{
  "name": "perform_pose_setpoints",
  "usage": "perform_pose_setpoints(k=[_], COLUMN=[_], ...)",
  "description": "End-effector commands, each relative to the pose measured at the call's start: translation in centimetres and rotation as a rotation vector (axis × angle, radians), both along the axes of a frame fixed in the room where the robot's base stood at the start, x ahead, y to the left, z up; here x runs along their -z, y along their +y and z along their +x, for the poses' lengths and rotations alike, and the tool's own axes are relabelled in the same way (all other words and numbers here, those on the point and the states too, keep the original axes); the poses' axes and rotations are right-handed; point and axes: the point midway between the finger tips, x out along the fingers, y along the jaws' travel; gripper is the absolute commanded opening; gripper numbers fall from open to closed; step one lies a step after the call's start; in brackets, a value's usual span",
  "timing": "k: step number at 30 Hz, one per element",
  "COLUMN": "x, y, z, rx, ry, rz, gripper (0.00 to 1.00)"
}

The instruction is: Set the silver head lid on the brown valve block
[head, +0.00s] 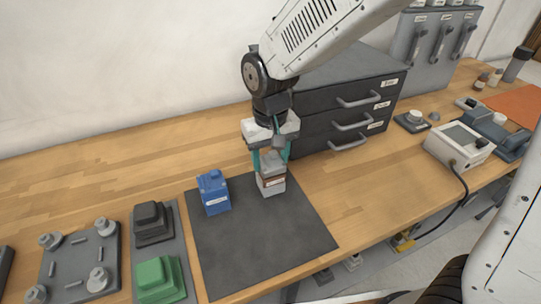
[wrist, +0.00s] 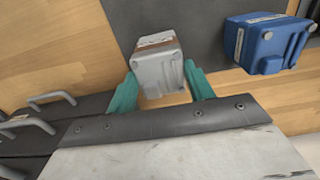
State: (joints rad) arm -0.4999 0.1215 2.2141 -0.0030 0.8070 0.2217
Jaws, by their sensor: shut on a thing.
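The silver head lid (head: 270,167) is between the teal fingers of my gripper (head: 270,163), which is shut on it. In the head view a brown band, the valve block (head: 272,183), shows directly below the lid, above a grey lower body (head: 274,190) on the dark mat. The lid looks roughly upright and lined up with the stack; I cannot tell whether it fully touches the block. In the wrist view the lid (wrist: 160,72) fills the space between the fingertips (wrist: 163,85), and a brown strip (wrist: 155,43) shows past its edge.
A blue unit (head: 213,193) stands left of the stack on the dark mat (head: 260,247). Farther left are a black block (head: 152,222) and a green block (head: 157,279) on a grey tray. A dark drawer cabinet (head: 345,100) stands behind. The mat's front is clear.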

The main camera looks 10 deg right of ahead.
Motion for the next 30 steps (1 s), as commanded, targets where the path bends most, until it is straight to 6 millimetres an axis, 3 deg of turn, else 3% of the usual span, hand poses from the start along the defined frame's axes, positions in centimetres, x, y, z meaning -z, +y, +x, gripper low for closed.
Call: perform_pose_setpoints(k=[30], x=[0.48], y=[0.01], z=[0.01], rx=[0.000], ry=[-0.001], rz=[0.000], gripper=[0.26])
